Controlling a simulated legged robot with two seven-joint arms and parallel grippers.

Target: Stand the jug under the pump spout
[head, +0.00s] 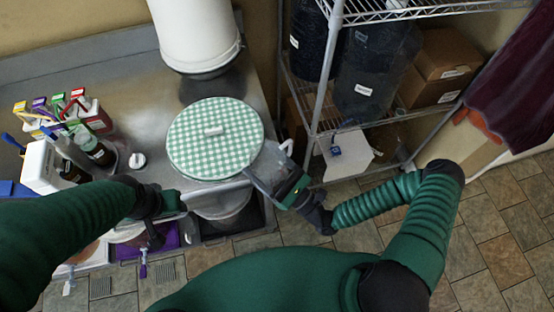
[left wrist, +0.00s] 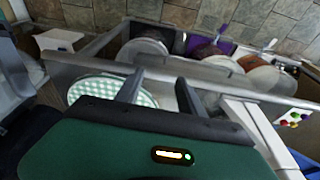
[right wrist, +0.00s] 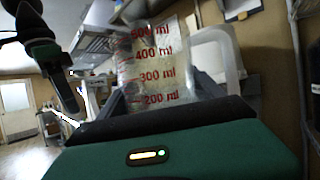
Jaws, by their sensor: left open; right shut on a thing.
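A clear jug (head: 268,168) is held off the counter's right front corner in the head view. In the right wrist view the jug (right wrist: 160,65) fills the middle, with red ml marks and a clear handle at its right. My right gripper (head: 286,190) is shut on the jug, which looks roughly upright in that view. My left gripper (head: 168,205) hangs over the counter's front edge; in the left wrist view its fingers (left wrist: 160,95) are apart with nothing between them. I cannot make out a pump spout in any view.
A green checked round cover (head: 215,138) lies on the steel counter (head: 150,92), beside a white cylinder (head: 196,32). Bottles and a caddy (head: 85,112) crowd the counter's left. A wire shelf (head: 400,14) with dark bottles and boxes stands right. Tile floor (head: 500,220) is open at right.

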